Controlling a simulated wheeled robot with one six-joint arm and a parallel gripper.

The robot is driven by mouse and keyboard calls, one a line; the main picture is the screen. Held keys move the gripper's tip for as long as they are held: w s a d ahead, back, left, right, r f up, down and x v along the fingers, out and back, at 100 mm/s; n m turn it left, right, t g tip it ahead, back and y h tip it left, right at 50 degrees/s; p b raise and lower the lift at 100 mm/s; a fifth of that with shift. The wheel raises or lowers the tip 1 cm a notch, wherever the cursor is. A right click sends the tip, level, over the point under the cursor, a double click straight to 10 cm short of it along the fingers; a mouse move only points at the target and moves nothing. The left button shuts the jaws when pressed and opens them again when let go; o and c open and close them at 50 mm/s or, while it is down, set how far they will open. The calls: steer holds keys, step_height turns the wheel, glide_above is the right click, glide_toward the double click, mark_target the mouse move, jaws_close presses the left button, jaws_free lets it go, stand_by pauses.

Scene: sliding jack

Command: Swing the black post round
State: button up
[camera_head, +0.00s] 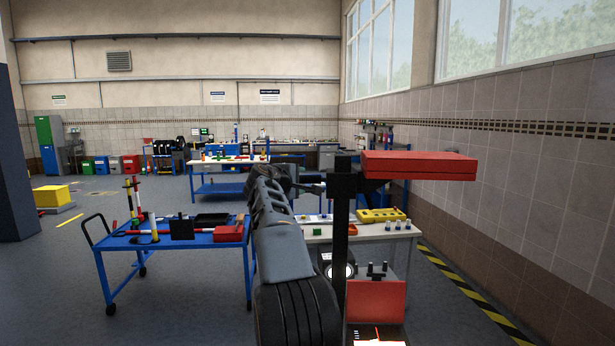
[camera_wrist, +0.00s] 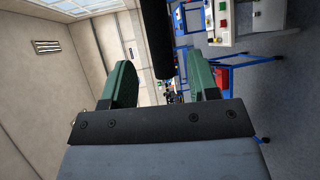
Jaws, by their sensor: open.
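The black post (camera_head: 340,235) stands upright in the head view, right of my grey arm. A flat red slab (camera_head: 420,166) juts right from its top. My gripper (camera_head: 312,183) is beside the post's upper part, on its left, partly hidden by my arm and the post. In the wrist view my gripper (camera_wrist: 160,82) has its two green fingers wide apart. A black bar (camera_wrist: 157,38), which looks like the post, comes in from the top edge and shows between the fingers, touching neither visibly. I cannot tell how deep it lies between them.
A red block with black pegs (camera_head: 375,300) is low beside the post. Behind it stands a white-topped table (camera_head: 350,232) with a yellow box (camera_head: 382,215). A blue cart (camera_head: 190,238) with tools is at left. The tiled wall is at right; open floor lies far left.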

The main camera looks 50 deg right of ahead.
mark_target(305, 179)
steer(key=p+x, duration=0.2)
steer(key=x, duration=0.3)
steer(key=shift+d, duration=0.1)
steer(key=shift+w+d+f, duration=0.2)
steer(key=shift+d, duration=0.35)
steer(key=shift+c, duration=0.5)
jaws_close()
